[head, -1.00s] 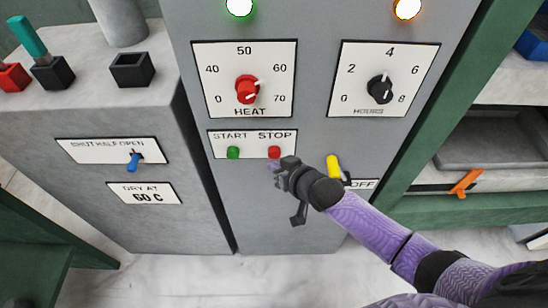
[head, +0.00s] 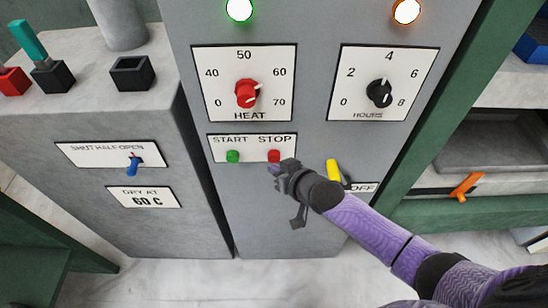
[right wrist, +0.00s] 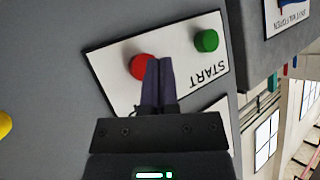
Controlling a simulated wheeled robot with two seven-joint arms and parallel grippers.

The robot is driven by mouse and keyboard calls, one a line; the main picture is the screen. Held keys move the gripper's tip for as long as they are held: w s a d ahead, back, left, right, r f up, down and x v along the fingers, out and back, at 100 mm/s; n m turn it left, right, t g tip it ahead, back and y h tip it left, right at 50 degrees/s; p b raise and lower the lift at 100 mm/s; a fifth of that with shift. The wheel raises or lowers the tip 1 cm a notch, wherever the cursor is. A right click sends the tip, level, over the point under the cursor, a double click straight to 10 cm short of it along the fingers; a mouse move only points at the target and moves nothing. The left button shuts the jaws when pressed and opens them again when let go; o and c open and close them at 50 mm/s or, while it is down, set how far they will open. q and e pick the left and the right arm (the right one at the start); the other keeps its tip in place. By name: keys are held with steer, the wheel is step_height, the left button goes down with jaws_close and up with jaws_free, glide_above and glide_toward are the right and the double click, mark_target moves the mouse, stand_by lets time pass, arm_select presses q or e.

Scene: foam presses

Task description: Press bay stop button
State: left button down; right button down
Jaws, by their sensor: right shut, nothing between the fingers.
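The red STOP button (head: 274,156) sits on a white plate (head: 222,148) on the grey cabinet front, to the right of the green START button (head: 233,156). My right gripper (head: 272,170) is shut and empty, its fingertips just below the STOP button in the head view. In the right wrist view, the closed fingers (right wrist: 157,62) overlap the edge of the red button (right wrist: 141,67). The green button (right wrist: 206,41) is clear to the right. I cannot tell whether the fingertips touch the red button. My left gripper is not in view.
A red HEAT knob (head: 246,93) and a black HOURS knob (head: 379,93) sit above. A yellow lever (head: 334,170) is close to the right of my gripper. A lower grey cabinet with a blue switch (head: 133,166) stands to the left. Green shelving (head: 425,120) stands to the right.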

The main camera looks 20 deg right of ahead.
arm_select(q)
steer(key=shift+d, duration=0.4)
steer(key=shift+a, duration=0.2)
arm_select(e)
steer(key=shift+w, duration=0.1)
stand_by(0.4)
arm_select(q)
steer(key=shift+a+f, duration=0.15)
arm_select(e)
steer(key=shift+w+d, duration=0.15)
steer(key=shift+w, duration=0.2)
